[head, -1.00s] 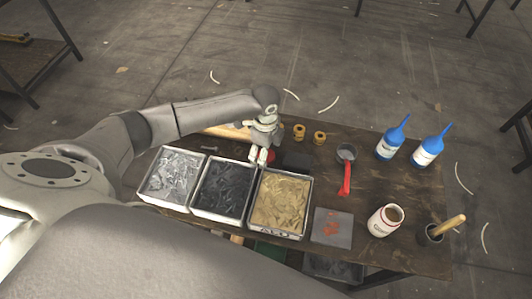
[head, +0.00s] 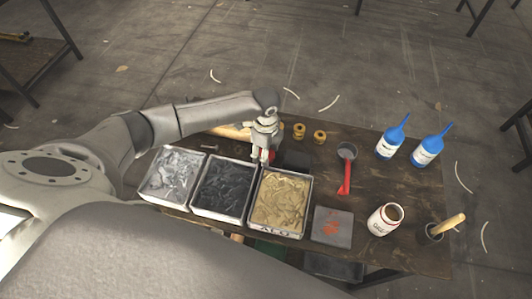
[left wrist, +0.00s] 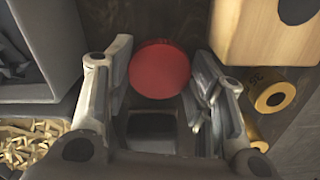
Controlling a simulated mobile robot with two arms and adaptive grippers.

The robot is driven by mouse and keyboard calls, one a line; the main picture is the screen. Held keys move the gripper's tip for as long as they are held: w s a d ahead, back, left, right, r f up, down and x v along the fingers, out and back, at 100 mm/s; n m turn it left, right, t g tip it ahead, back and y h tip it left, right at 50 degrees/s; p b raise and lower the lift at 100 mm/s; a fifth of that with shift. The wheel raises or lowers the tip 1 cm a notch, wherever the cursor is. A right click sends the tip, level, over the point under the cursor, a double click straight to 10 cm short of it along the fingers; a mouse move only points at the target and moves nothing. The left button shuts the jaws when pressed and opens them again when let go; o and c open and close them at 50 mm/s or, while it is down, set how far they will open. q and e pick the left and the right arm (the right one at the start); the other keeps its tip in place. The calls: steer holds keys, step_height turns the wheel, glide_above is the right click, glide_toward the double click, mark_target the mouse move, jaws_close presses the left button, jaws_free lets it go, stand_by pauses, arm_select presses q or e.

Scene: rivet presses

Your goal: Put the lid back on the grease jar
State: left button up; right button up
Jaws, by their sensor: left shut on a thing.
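The lid is a round red disc (left wrist: 159,69), lying flat between my left gripper's fingers in the left wrist view. In the head view only a red sliver of it shows beside the fingers. My left gripper (head: 262,156) is low behind the tan-filled bin, shut on the lid; the exact finger contact is hard to see. My right gripper is not in view.
Three bins, silver (head: 147,194), dark (head: 198,209) and tan-filled (head: 253,222), line the front left. A red-handled tool (head: 345,178), a grey pad with orange smears (head: 321,238), two blue bottles (head: 388,148), brass rings (head: 319,137) and a brush cup (head: 432,235) occupy the right.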

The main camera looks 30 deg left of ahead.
arm_select(q)
steer(key=shift+r, duration=0.1)
steer(key=shift+w+r+b, duration=0.1)
steer(key=shift+r+b, duration=0.25)
steer(key=shift+r, duration=0.2)
steer(key=s+d+r+b, duration=0.1)
steer(key=s+d+r, duration=0.1)
steer(key=s+r, duration=0.4)
steer(key=s+d+r+b, duration=0.1)
steer(key=s+d+r, duration=0.1)
steer(key=s+r, duration=0.3)
steer(key=shift+s+d+r, duration=0.4)
steer(key=shift+s, duration=0.75)
